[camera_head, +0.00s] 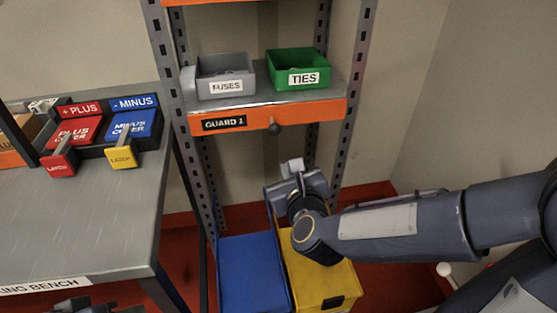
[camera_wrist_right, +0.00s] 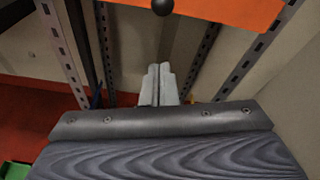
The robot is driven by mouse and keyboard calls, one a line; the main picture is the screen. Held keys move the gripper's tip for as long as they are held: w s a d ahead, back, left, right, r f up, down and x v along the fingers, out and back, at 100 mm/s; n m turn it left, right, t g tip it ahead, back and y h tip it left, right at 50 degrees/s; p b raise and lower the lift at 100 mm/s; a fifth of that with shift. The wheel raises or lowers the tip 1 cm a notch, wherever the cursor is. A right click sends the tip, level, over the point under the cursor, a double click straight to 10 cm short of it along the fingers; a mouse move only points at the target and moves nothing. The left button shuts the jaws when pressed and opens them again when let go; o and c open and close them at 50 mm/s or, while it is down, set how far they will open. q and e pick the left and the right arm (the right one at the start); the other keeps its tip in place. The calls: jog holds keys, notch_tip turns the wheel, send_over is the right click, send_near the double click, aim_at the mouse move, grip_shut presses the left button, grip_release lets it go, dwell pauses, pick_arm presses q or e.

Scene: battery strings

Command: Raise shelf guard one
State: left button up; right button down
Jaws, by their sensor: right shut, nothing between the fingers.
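Guard one is the orange bar (camera_head: 298,119) with the black label "GUARD 1" (camera_head: 224,123), along the front edge of the middle shelf. A dark round knob (camera_head: 274,129) sits on its lower front; the knob also shows at the top of the right wrist view (camera_wrist_right: 162,7), with the orange bar (camera_wrist_right: 225,10) beside it. My right gripper (camera_head: 292,168) is below the knob and slightly right of it, apart from it. Its pale fingers (camera_wrist_right: 160,85) are shut and empty. Only a dark fragment, perhaps my left gripper (camera_head: 80,306), shows at the bottom left edge; its fingers cannot be made out.
A grey FUSES bin (camera_head: 226,86) and a green TIES bin (camera_head: 303,78) stand on the shelf behind the guard. Slotted uprights (camera_head: 352,95) flank it. Blue (camera_head: 253,270) and yellow (camera_head: 318,282) boxes are below. A bench (camera_head: 85,225) with red and blue covers is at left.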

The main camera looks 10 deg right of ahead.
aim_at(273, 124)
jog(key=shift+w+f+m+h, duration=0.1)
jog(key=shift+f+m+h, duration=0.35)
jog(key=shift+m, duration=0.35)
jog(key=a+x, duration=0.1)
jog(key=x, duration=0.9)
notch_tip(273, 124, up, 4)
jog(key=shift+d+r+p, duration=0.1)
jog(key=shift+p, duration=0.5)
